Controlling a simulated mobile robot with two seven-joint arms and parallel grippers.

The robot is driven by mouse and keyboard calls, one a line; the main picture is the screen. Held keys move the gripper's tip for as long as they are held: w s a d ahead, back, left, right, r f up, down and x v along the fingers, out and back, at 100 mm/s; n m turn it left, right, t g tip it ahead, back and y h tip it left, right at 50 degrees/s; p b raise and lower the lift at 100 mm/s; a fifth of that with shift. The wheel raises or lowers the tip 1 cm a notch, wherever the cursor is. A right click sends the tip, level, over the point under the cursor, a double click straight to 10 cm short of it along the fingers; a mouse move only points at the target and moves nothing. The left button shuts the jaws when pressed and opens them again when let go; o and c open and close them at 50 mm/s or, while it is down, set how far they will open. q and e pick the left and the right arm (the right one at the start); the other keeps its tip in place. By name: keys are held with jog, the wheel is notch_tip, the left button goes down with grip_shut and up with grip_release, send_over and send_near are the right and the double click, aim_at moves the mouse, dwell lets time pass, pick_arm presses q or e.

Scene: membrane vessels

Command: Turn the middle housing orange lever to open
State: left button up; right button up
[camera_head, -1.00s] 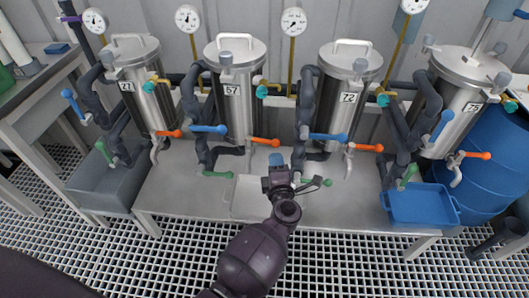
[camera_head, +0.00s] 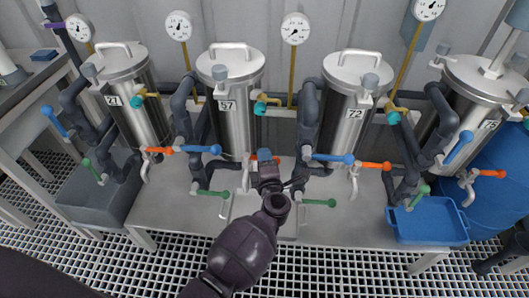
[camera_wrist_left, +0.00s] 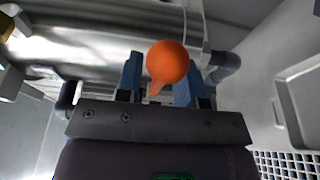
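The steel housing marked 57 (camera_head: 232,118) stands upright near the middle of the row. Its orange lever (camera_head: 264,153) is mostly hidden behind my left gripper (camera_head: 267,160) in the head view. In the left wrist view, the lever's round orange knob (camera_wrist_left: 168,62) shows between the two blue fingers of my left gripper (camera_wrist_left: 160,80). The fingers are apart, with a gap around the lever's stem. I cannot tell whether either finger touches the lever. My right gripper is in neither view.
Housing 57 also has a blue lever (camera_head: 202,149) and a green lever (camera_head: 211,193) close by. Housing 72 (camera_head: 345,118) stands to the right with its own blue lever (camera_head: 333,158). A blue tray (camera_head: 425,238) sits at the bench's right end.

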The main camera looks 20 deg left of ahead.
pick_arm(q)
jog(key=shift+w+a, duration=0.1)
jog(key=shift+w, duration=0.05)
jog(key=shift+c, duration=0.8)
grip_shut()
jog(key=shift+r, duration=0.1)
